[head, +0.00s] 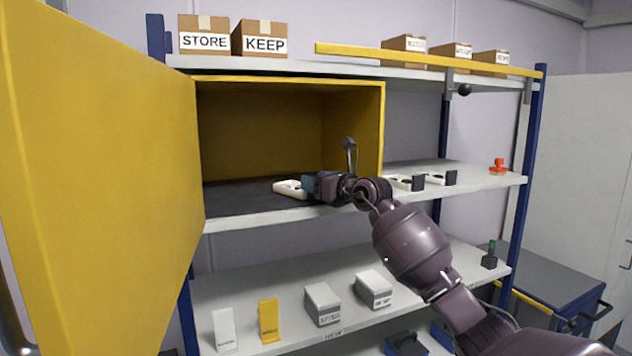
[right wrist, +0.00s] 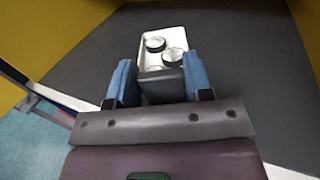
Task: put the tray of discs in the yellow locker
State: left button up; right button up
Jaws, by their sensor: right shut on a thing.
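The yellow locker (head: 381,125) stands on the middle shelf with its door (head: 100,170) swung wide open to the left. Its inside has a dark floor (head: 235,200). My right gripper (head: 308,187) reaches in at the locker's open front, its blue fingers closed on the dark handle block of the white tray of discs (head: 289,189). In the right wrist view the tray (right wrist: 174,36) points away from the gripper, with several round discs in it, over the dark floor. I cannot tell whether it touches the floor. My left gripper is out of view.
More white trays with dark handles (head: 407,182) stand on the shelf right of the locker, with a red object (head: 498,166) further right. A yellow bar (head: 430,60) runs along the top shelf, near boxes marked STORE (head: 204,41) and KEEP (head: 264,44). Grey boxes (head: 323,304) stand below.

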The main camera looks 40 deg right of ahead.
jog(key=shift+f, duration=0.2)
jog(key=o, duration=1)
jog(key=shift+r, duration=0.1)
